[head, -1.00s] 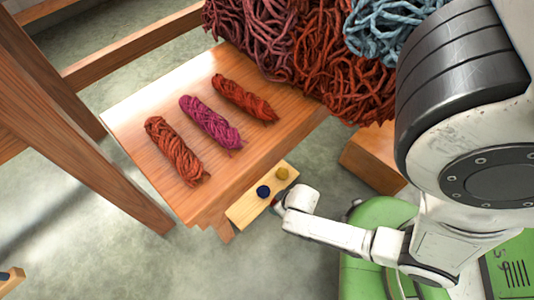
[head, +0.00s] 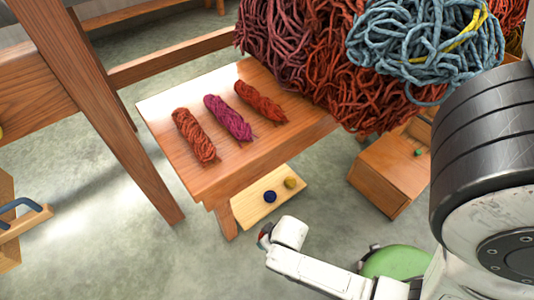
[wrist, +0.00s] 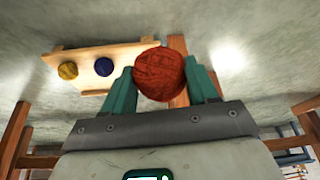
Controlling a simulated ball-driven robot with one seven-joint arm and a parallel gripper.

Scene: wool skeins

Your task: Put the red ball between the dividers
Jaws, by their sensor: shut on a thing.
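The red ball (wrist: 159,74) is a wound wool ball held between the two teal fingers of my gripper (wrist: 163,88) in the wrist view. In the head view my gripper (head: 264,236) is off the front edge of a pale wooden board (head: 247,210), and only a sliver of red shows at its tip. A dark blue ball (head: 270,196) and a yellow ball (head: 290,182) sit on that board. They also show in the wrist view, the blue ball (wrist: 104,67) nearer the red one. I cannot make out any dividers for certain.
A wooden bench (head: 165,125) carries three skeins, orange-red (head: 195,137), magenta (head: 228,117) and rust (head: 261,101). Large yarn heaps (head: 340,60) cover its back right. A wooden box (head: 385,175) stands right. Grey floor (head: 110,230) is open at front left.

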